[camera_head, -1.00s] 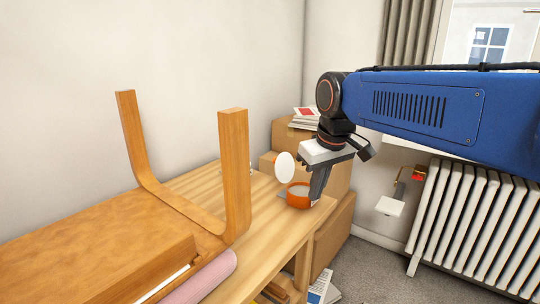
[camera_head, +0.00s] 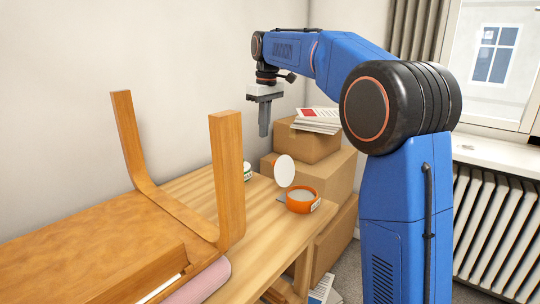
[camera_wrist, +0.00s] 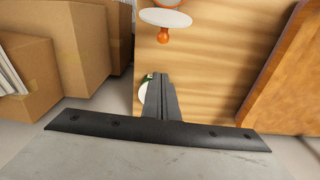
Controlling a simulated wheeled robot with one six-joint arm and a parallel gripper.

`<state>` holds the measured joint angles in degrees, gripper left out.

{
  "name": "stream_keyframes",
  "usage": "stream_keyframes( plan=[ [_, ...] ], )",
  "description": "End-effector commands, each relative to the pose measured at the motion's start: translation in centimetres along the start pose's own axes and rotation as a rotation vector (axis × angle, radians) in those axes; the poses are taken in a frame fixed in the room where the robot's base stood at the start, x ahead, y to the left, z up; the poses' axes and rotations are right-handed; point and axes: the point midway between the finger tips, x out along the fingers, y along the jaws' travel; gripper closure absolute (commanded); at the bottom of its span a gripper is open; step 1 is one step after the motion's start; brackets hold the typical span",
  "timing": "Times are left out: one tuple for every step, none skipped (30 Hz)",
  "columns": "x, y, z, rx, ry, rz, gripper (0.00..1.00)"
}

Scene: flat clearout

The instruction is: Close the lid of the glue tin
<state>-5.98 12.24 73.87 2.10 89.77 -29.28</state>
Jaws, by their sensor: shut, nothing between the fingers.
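The glue tin (camera_head: 301,203) is a low orange tin with a label, standing near the right edge of the wooden table. Its round white lid (camera_head: 285,171) stands up, tilted open at the tin's far left side. In the wrist view the lid (camera_wrist: 166,18) shows at the top, with an orange knob (camera_wrist: 162,36) beside it. My gripper (camera_head: 264,132) is shut and empty, pointing down, well above the table and beyond the tin. Its fingers also show in the wrist view (camera_wrist: 159,82). They are clear of the lid.
A wooden piece with two upturned legs (camera_head: 228,175) lies on the table's left. A small white and green container (camera_head: 248,171) stands behind the lid, partly hidden. Cardboard boxes (camera_head: 310,178) with papers (camera_head: 318,121) stand beyond the table. A radiator (camera_head: 495,232) is at right.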

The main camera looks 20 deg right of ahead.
Motion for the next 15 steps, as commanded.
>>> stream_keyframes(
  plan=[
    [0.1, 0.2, -0.5, -0.006, -0.003, -0.002, 1.00],
    [0.2, 0.2, -0.6, -0.008, -0.004, -0.003, 1.00],
    [0.2, 0.2, -0.7, -0.011, -0.005, -0.004, 1.00],
    [0.4, 0.3, -0.8, -0.012, -0.006, -0.004, 1.00],
    [0.5, 0.3, -0.8, -0.012, -0.006, -0.005, 1.00],
    [0.8, 0.3, -0.8, -0.013, -0.007, -0.005, 1.00],
    [1.1, 0.3, -0.8, -0.013, -0.007, -0.005, 1.00],
    [1.4, 0.3, -0.8, -0.013, -0.007, -0.005, 1.00],
    [1.9, 0.3, -0.8, -0.012, -0.008, -0.006, 1.00],
    [2.4, 0.2, -0.8, -0.012, -0.008, -0.006, 1.00],
    [2.9, 0.2, -0.7, -0.012, -0.008, -0.006, 1.00],
    [3.6, 0.2, -0.7, -0.012, -0.009, -0.006, 1.00],
    [4.1, 0.2, -0.7, -0.012, -0.008, -0.006, 1.00],
    [4.6, 0.2, -0.7, -0.012, -0.008, -0.006, 1.00],
    [5.4, 0.2, -0.7, -0.012, -0.009, -0.006, 1.00]
  ],
)
